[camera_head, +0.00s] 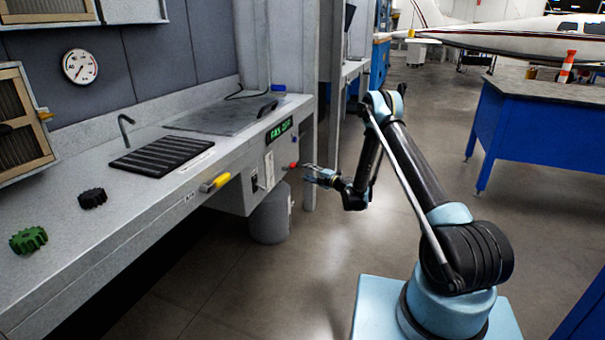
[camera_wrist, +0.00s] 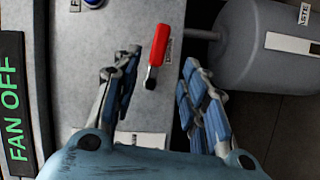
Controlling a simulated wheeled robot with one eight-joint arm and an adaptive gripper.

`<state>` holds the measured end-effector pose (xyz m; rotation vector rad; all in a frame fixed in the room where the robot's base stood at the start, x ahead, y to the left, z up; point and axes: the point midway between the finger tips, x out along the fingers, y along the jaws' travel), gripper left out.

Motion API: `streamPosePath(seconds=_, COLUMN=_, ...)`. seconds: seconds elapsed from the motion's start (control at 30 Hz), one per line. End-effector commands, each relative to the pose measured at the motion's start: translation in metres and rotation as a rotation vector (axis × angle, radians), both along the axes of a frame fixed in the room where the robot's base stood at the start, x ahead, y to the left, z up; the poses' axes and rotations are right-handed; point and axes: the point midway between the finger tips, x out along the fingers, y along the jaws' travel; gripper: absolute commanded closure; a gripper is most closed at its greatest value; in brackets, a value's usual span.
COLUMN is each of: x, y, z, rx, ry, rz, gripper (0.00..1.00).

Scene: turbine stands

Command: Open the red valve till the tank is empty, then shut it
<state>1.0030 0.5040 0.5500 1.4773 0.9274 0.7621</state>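The red valve lever (camera_wrist: 160,45) shows in the wrist view on a grey panel, its dark pivot end towards me. It lies between and beyond the fingertips of my gripper (camera_wrist: 162,62), which is open and empty. The fingers appear apart from the lever. In the head view the lever is a small red spot (camera_head: 293,166) on the bench front, just left of my gripper (camera_head: 308,176). The grey tank (camera_head: 270,218) hangs below the bench there. In the wrist view the tank (camera_wrist: 245,50) is at the upper right, joined by a pipe. Its fill level cannot be seen.
A display (camera_wrist: 13,100) reads FAN OFF beside the panel. A yellow handle (camera_head: 215,182) sticks out of the bench front. A green gear (camera_head: 29,240) and a black gear (camera_head: 93,198) lie on the bench. A blue table (camera_head: 540,140) stands right; the floor between is clear.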

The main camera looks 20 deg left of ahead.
Motion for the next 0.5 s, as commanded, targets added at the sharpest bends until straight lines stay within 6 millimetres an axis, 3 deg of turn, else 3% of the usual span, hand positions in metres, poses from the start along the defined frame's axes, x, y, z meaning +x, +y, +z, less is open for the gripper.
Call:
streamPosePath(seconds=0.2, x=-0.0077, y=-0.0117, z=0.0004, rx=0.000, ry=0.000, rz=0.001, gripper=0.60)
streamPosePath(seconds=0.47, x=-0.0083, y=-0.0124, z=0.0004, rx=0.000, ry=0.000, rz=0.002, gripper=0.60)
streamPosePath(seconds=0.5, x=-0.0083, y=-0.0124, z=0.0004, rx=0.000, ry=0.000, rz=0.002, gripper=0.67)
